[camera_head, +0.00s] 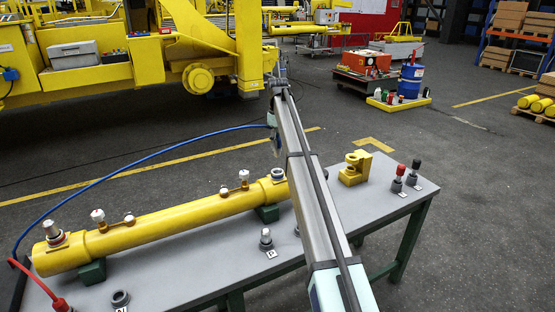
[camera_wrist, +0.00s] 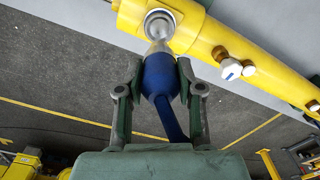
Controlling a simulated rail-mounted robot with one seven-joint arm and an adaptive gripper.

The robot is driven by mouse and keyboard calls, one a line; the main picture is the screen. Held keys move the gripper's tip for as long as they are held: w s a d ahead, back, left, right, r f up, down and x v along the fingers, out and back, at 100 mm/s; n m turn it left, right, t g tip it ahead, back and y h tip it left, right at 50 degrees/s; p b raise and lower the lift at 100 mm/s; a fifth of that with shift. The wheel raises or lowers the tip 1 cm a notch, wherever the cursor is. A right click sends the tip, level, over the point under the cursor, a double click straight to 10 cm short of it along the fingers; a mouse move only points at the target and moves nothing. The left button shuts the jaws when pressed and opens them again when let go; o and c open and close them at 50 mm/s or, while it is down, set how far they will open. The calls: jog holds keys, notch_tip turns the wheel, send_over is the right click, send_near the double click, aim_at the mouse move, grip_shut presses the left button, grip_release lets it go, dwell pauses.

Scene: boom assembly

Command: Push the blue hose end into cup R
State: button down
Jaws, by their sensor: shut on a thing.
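My gripper (camera_wrist: 160,88) is shut on the blue hose end (camera_wrist: 158,76), a thick dark-blue sleeve with a metal tip. In the wrist view the tip points at a round pale-rimmed cup (camera_wrist: 158,16) on the end of the yellow cylinder (camera_wrist: 195,33) and overlaps it; I cannot tell whether it is inside. In the head view this cup (camera_head: 278,173) is at the cylinder's right end, with my gripper (camera_head: 274,137) above it. I can read no R on it. The blue hose (camera_head: 140,161) arches from the table's left edge to my gripper.
The yellow cylinder rests on green blocks on a grey table (camera_head: 190,262). Small white-capped fittings (camera_head: 244,178) stand along it. A red hose end (camera_head: 60,304) lies front left. A yellow bracket (camera_head: 355,168) and red and black plugs (camera_head: 399,177) stand at the right.

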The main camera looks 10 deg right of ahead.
notch_tip(320, 180, up, 10)
jog(key=shift+d+f+b, duration=0.1)
jog(key=shift+f+b, duration=0.05)
jog(key=shift+b, duration=0.7)
jog(key=shift+d+f, duration=0.15)
jog(key=shift+d, duration=0.1)
jog(key=s+d+f+p, duration=0.3)
jog(key=s+f, duration=0.6)
jog(key=f, duration=0.4)
jog(key=s+d+f+p, duration=0.2)
jog(key=s+d+f, duration=0.1)
jog(key=s+f, duration=0.8)
jog(key=shift+w+d+f+b, duration=0.1)
jog(key=shift+w+f+b, duration=0.45)
jog(key=shift+f, duration=1.3)
jog(key=shift+w+d+f+b, duration=0.15)
jog(key=shift+f+b, duration=0.65)
jog(key=shift+f, duration=1.05)
jog(key=shift+w+a+f+b, duration=0.1)
jog(key=shift+w+f+b, duration=0.45)
jog(key=shift+f, duration=1.3)
jog(key=shift+s, duration=0.1)
jog(key=c, duration=0.7)
grip_release()
jog(key=shift+o, duration=0.2)
